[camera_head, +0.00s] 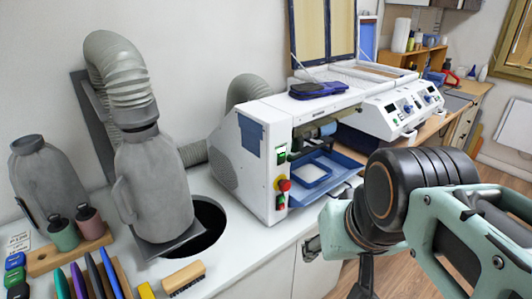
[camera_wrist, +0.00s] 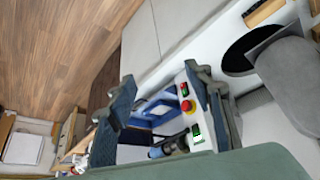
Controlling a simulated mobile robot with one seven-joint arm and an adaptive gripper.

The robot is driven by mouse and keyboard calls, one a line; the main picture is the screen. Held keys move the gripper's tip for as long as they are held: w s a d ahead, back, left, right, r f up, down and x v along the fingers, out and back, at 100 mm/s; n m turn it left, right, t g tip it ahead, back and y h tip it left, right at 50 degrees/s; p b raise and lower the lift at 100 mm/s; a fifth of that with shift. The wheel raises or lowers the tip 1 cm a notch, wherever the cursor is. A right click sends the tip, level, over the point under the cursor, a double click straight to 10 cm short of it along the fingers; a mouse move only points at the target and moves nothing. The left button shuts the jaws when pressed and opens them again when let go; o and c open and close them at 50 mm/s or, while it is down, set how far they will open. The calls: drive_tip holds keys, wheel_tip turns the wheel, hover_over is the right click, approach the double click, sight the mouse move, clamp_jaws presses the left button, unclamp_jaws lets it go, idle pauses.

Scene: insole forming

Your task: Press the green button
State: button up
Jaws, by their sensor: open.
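The white machine (camera_head: 258,170) stands on the counter. Its narrow front panel carries a green switch (camera_head: 282,155) at the top, a red emergency knob on yellow (camera_head: 283,184) and a small red-and-green switch (camera_head: 280,203) below. In the wrist view, the machine appears turned over, with the top green switch (camera_wrist: 195,131), red knob (camera_wrist: 187,105) and lower switch (camera_wrist: 184,89) beside one finger. My gripper (camera_head: 337,265) is open and empty, to the right of and nearer than the panel. Both fingers also show in the wrist view (camera_wrist: 160,78); contact with the panel is not visible.
A blue tray (camera_head: 325,172) sits in the machine's opening. A grey hooded duct (camera_head: 155,180) stands over a round dark hole (camera_head: 207,222) to the left. A brush (camera_head: 184,278) and several coloured tools lie at front left. Open floor lies in front of the counter.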

clamp_jaws()
idle(1.4)
